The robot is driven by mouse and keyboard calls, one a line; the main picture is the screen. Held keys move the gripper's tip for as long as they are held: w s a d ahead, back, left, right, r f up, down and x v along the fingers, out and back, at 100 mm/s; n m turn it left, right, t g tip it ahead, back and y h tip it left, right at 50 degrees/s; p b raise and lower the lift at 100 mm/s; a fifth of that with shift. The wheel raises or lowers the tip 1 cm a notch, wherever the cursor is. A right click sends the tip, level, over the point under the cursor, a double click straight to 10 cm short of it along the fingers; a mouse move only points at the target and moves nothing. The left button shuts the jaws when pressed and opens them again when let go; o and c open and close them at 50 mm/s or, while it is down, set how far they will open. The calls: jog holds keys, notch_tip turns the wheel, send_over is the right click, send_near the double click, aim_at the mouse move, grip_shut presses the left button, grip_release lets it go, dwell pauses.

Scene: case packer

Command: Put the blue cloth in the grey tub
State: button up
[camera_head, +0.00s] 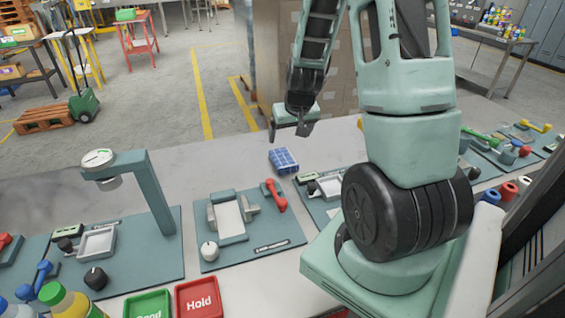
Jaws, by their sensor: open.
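The blue cloth (284,160), a small folded piece with a pale grid pattern, lies on the light worktop near the middle. My gripper (289,132) is open and empty, pointing down above the cloth and apart from it. A shallow grey open container (97,241) sits on the left teal mat. Another small grey container (330,187) sits on a mat right of the cloth, partly hidden by my arm. I cannot tell for sure which of these is the grey tub.
A teal stand with a round gauge (98,158) rises at left. A middle mat holds a grey fixture (229,218), a red handle (274,196) and a knob. Green and red bins (198,298) stand at the front. Bare worktop surrounds the cloth.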

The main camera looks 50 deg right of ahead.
send_over(284, 157)
jog(key=s+a, duration=0.2)
jog(key=s, duration=0.1)
jog(key=f, duration=0.7)
jog(key=shift+w+d+f+p, duration=0.1)
jog(key=shift+w+f+p, duration=0.15)
jog(key=shift+p, duration=0.15)
jog(key=shift+d+p+x, duration=0.2)
jog(key=shift+p+x, duration=0.7)
jog(key=shift+x, duration=1.7)
jog(key=shift+w+r, duration=0.1)
jog(key=shift+w, duration=0.05)
jog(key=c, duration=1.2)
jog(key=shift+o, duration=0.2)
notch_tip(284, 157, up, 10)
jog(key=b, duration=0.1)
